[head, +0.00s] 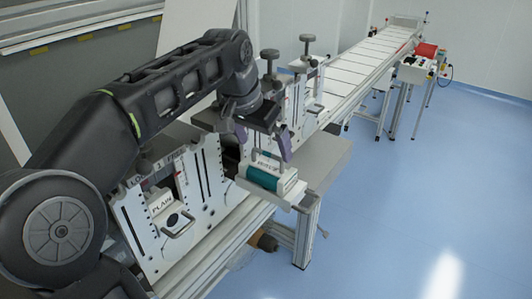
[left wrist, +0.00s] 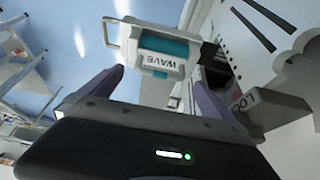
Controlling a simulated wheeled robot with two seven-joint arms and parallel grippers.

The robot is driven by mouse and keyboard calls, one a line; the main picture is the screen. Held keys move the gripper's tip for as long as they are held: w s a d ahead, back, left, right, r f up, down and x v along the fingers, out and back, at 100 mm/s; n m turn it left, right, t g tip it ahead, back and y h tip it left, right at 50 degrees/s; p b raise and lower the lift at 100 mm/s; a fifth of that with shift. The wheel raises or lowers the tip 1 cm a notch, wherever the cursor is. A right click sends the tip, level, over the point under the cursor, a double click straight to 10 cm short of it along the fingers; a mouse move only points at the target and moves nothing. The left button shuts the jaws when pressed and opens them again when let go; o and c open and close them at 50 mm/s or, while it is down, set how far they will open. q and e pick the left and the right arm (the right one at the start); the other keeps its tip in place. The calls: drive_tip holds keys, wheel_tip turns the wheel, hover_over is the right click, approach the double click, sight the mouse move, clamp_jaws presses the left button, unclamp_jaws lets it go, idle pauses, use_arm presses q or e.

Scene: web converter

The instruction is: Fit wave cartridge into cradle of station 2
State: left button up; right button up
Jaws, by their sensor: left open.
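The wave cartridge (head: 272,178) is a white and teal block, with a WAVE label in the left wrist view (left wrist: 160,62). It sits at the front of the second station panel (head: 205,172), beside a dark opening; I cannot tell how far it is seated in the cradle. My left gripper (head: 263,149) is above it with its purple fingers apart. In the left wrist view the cartridge lies just ahead of and between the fingertips (left wrist: 157,72), with no clear contact. My right gripper is not in view.
A cartridge labelled PLAIN (head: 161,204) sits in the nearer station panel at left. Knobbed clamps (head: 302,62) stand on the farther stations. A long conveyor (head: 365,62) runs to the back, with a red item (head: 427,50) beside it. The blue floor (head: 420,180) at right is clear.

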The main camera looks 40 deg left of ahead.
use_arm(q)
drive_tip(key=v, duration=0.3)
drive_tip(key=shift+r, duration=0.15)
idle(0.9)
